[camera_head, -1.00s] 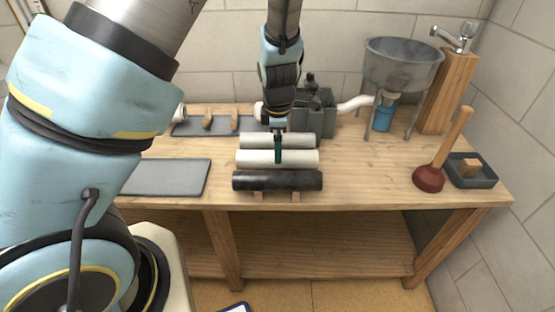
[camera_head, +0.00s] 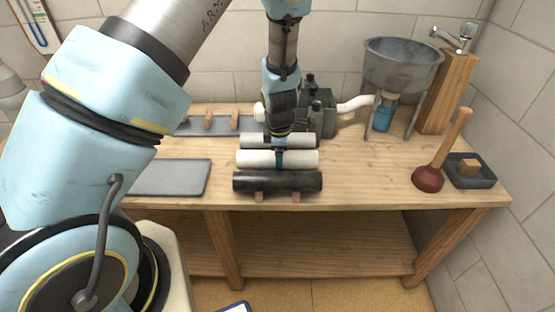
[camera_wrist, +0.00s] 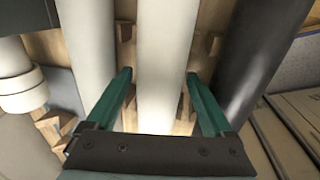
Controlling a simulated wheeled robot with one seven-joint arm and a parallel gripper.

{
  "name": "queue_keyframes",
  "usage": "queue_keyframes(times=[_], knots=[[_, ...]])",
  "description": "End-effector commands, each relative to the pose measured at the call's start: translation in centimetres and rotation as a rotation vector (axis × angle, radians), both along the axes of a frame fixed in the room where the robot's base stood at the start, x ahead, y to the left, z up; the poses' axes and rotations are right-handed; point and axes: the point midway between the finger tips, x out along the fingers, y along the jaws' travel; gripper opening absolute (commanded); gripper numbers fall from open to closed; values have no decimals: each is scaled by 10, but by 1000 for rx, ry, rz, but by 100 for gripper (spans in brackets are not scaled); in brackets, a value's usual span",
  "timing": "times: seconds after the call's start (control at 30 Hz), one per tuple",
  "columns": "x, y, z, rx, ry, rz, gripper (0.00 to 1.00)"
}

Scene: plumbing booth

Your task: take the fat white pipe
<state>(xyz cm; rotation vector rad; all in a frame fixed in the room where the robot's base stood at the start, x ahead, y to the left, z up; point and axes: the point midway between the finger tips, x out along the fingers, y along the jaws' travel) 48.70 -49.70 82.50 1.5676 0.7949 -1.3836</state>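The fat white pipe (camera_head: 304,159) lies crosswise in the middle of a row of three pipes on wooden supports on the bench. It fills the centre of the wrist view (camera_wrist: 163,50). My gripper (camera_head: 281,157) is down over the middle of this pipe. In the wrist view its green fingers (camera_wrist: 159,75) are open, one on each side of the pipe, with narrow gaps that seem to remain. A thinner white pipe (camera_head: 300,140) lies behind it, also at left in the wrist view (camera_wrist: 89,45). The fingertips' lower ends are hard to see in the head view.
A black pipe (camera_head: 306,181) lies in front, close beside one finger. A grey pump (camera_head: 318,112) stands just behind the pipes. A grey mat (camera_head: 170,177) lies left; a plunger (camera_head: 430,177) and dark tray (camera_head: 485,180) are right. The bench right of the pipes is clear.

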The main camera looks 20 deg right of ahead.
Motion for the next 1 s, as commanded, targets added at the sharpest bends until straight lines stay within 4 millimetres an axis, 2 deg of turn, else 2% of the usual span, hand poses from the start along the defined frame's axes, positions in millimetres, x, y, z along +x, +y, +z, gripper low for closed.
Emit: queue_keyframes(times=[0.07, 0.7, 1.0], knots=[[0, 0, 0, 0, 0, 0, 76], [0, 0, 0, 0, 0, 0, 5], [0, 0, 4, 0, -1, -1, 5]])
